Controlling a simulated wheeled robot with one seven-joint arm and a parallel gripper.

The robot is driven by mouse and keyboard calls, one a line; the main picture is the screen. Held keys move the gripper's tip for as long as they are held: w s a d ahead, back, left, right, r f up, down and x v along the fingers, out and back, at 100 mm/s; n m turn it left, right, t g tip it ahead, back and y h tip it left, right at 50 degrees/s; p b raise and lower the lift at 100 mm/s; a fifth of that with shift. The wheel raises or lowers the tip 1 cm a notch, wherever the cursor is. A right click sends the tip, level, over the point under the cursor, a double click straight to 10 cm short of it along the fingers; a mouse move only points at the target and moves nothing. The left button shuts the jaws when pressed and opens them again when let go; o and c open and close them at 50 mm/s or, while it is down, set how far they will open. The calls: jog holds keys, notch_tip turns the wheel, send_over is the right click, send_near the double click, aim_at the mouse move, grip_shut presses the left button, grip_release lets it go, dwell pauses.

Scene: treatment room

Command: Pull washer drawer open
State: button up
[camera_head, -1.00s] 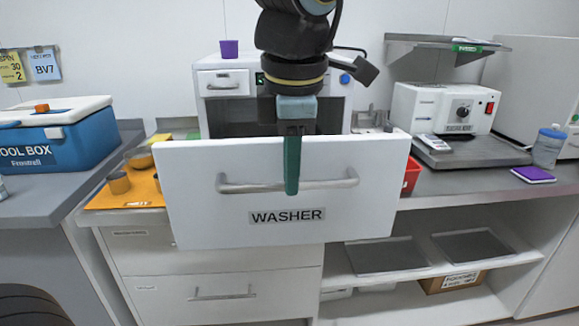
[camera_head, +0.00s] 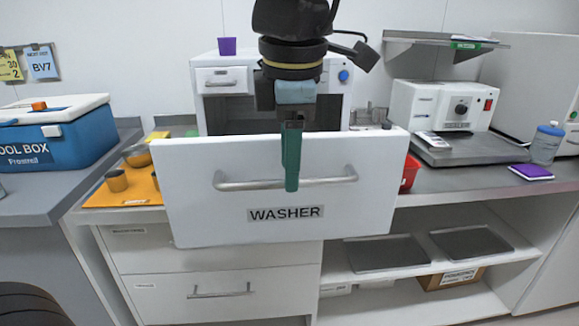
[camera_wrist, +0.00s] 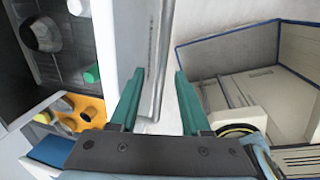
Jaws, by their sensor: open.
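The washer drawer (camera_head: 360,215) is a white front panel labelled WASHER, standing out well in front of the counter and the white washer body (camera_head: 215,58). Its grey bar handle (camera_head: 235,184) runs across the panel. My gripper (camera_head: 292,188) hangs down at the middle of this handle, in front of the panel. In the wrist view, the open green fingers (camera_wrist: 158,85) have the handle (camera_wrist: 153,65) between them, with gaps at the sides. The drawer panel (camera_wrist: 122,40) shows to the left there. In the head view, one finger hides the other.
An orange mat (camera_head: 130,194) with cups, and a blue cool box (camera_head: 60,140), are on the left. A red container (camera_head: 410,172) stands just right of the panel. A sealer machine (camera_head: 440,105) and a purple pad (camera_head: 531,171) are on the right counter. Open shelves (camera_head: 400,275) lie below.

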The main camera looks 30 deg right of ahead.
notch_tip(320, 180, up, 9)
jog(key=s, duration=0.1)
jog(key=shift+s+a+r+b, duration=0.2)
jog(key=shift+s+a+b, duration=0.1)
jog(key=shift+s+a, duration=0.1)
jog(key=shift+w, duration=0.1)
